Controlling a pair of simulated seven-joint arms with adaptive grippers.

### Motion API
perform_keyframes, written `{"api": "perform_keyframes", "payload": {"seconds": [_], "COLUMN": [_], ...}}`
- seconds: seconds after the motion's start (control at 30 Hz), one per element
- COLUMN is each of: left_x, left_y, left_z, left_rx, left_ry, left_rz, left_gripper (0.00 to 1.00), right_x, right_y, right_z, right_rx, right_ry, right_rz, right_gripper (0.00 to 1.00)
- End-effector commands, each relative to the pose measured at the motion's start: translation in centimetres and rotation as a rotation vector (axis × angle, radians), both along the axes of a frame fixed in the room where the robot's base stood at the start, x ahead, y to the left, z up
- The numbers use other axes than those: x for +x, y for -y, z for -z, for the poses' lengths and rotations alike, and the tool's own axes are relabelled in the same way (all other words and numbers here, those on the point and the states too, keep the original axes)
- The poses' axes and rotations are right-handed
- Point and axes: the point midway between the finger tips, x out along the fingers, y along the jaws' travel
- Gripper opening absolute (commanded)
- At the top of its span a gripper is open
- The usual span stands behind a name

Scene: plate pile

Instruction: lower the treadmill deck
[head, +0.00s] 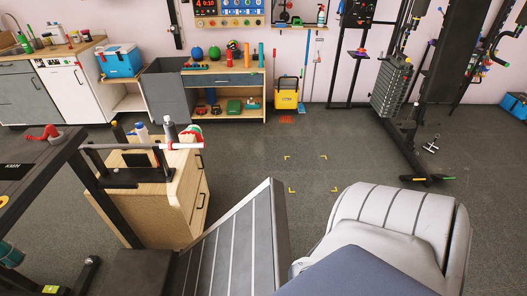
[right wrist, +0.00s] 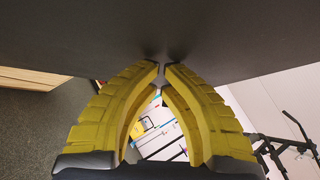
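The treadmill stands at the left of the head view, with its console (head: 22,172) on dark uprights and a grey bar with red and white ends. A grey striped panel (head: 235,245), which looks like the raised, tilted deck, rises at the bottom middle. In the right wrist view, a broad dark surface (right wrist: 230,35) fills the top, just beyond my right gripper (right wrist: 162,67). Its yellow fingers have their tips almost together, with nothing seen between them. Whether they touch the surface is unclear. My left gripper is not in view.
A wooden drawer cabinet (head: 160,205) with bottles on top stands by the treadmill. A large pale grooved shape (head: 400,225) and a blue-grey surface (head: 350,275) fill the lower right. Open floor with yellow corner marks (head: 305,172) lies ahead. Gym equipment (head: 393,88) stands at the right.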

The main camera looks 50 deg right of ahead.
Motion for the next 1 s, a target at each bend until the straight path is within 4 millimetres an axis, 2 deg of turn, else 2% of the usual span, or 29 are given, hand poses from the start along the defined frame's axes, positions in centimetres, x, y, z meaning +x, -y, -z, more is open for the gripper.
{"api": "perform_keyframes", "payload": {"seconds": [0.03,0.3,0.9,1.0], "left_x": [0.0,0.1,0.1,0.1], "left_y": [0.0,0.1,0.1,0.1], "left_z": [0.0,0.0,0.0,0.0], "left_rx": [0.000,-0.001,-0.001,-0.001], "left_ry": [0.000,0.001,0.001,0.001], "left_rz": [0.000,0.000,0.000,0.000], "left_gripper": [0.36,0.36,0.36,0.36], "right_x": [0.7,2.3,2.9,3.5], "right_y": [0.0,-1.6,-2.2,-2.7], "right_z": [-0.5,-1.9,-2.5,-3.1], "right_rx": [0.000,-0.002,-0.002,0.000], "right_ry": [0.004,0.001,0.000,0.004], "right_rz": [-0.001,-0.001,-0.002,-0.001], "right_gripper": [0.00,0.00,0.00,0.00]}}
